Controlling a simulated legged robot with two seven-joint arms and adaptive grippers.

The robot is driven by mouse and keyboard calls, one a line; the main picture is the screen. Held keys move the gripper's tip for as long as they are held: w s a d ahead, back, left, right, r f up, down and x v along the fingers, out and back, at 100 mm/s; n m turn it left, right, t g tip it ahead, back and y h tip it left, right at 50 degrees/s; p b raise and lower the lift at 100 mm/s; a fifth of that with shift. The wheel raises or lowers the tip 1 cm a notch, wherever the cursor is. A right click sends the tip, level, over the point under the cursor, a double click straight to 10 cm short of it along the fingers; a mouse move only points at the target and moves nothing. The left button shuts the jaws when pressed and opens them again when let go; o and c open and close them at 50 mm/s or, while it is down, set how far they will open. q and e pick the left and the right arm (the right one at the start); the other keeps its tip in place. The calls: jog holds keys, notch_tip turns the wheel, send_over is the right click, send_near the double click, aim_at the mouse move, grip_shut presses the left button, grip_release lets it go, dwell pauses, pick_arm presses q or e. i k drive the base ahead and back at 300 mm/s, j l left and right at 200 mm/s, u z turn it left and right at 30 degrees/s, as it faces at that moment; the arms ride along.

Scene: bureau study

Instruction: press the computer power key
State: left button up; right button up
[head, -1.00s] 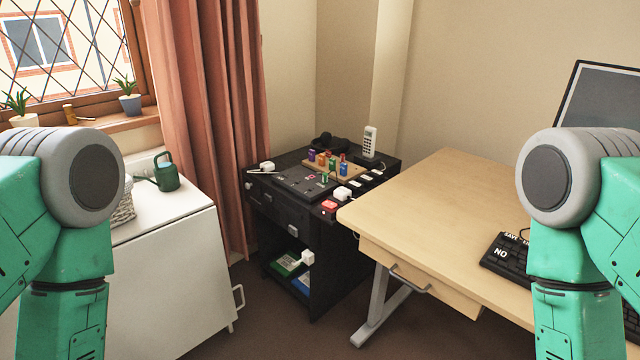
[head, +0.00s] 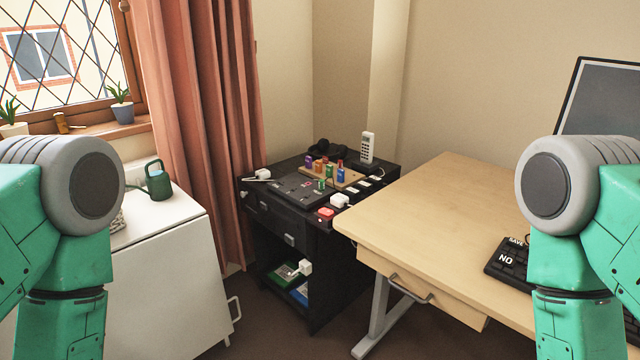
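A computer monitor (head: 603,98) with a grey screen stands at the right, on the wooden desk (head: 440,205). A black keyboard (head: 508,262) with white lettering, including "NO" and "SAVE", lies on the desk, partly hidden behind my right arm. I cannot make out a computer power key. Only the green and grey links of my two arms show at the left and right edges. Neither gripper is in view.
A black cabinet (head: 268,222) holds colored pegs, a red button (head: 325,212) and a white handset (head: 367,147). A white cabinet (head: 165,275) with a green watering can (head: 157,180) stands left. Dark floor shows between cabinets and desk.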

aim_at(289, 239)
jog(key=i, duration=0.9)
